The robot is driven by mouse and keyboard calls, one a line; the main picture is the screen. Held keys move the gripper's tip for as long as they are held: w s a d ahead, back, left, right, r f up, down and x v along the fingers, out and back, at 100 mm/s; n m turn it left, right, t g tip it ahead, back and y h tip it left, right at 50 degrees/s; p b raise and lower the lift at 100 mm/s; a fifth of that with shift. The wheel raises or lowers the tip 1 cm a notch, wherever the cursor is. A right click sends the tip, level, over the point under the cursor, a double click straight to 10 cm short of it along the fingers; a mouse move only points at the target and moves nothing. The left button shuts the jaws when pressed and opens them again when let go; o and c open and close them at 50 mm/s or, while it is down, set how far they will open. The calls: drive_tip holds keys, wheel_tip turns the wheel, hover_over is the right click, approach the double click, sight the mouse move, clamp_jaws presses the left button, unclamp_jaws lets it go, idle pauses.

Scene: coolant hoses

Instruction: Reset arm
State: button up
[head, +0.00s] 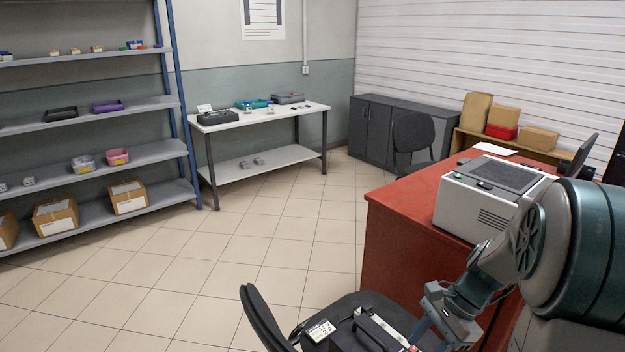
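My arm comes in from the right edge, bent, with its teal and grey links in front of the red desk. My gripper (440,327) is low in the head view, at the lower right, beside a black case with a handle (372,333) on the seat of a dark chair (262,318). The bottom edge of the picture cuts off part of the case. The fingertips are too small and partly hidden, so I cannot tell whether they are open, shut or touching the case.
The red desk (395,235) carries a grey-white machine (470,215) close to my arm. A white worktable (260,117) with trays stands at the back wall. Blue-posted shelves (95,115) stand left. Dark cabinets (372,125) and another chair (415,138) stand behind. The tiled floor (230,250) is clear in the middle.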

drive_tip(key=s+a+r+n+t+h+p, duration=0.2)
drive_tip(key=s+a+r+n, duration=0.1)
drive_tip(key=r+n, duration=0.4)
drive_tip(key=s+a+r+n+t+h+p, duration=0.2)
drive_tip(key=s+a+r+n+h+p, duration=0.1)
drive_tip(key=s+r+n, duration=0.3)
drive_tip(key=shift+s+a+r+n, duration=0.25)
drive_tip(key=shift+a+r+n, duration=0.1)
drive_tip(key=shift+a+n, duration=0.3)
drive_tip(key=shift+d, duration=0.15)
idle(0.7)
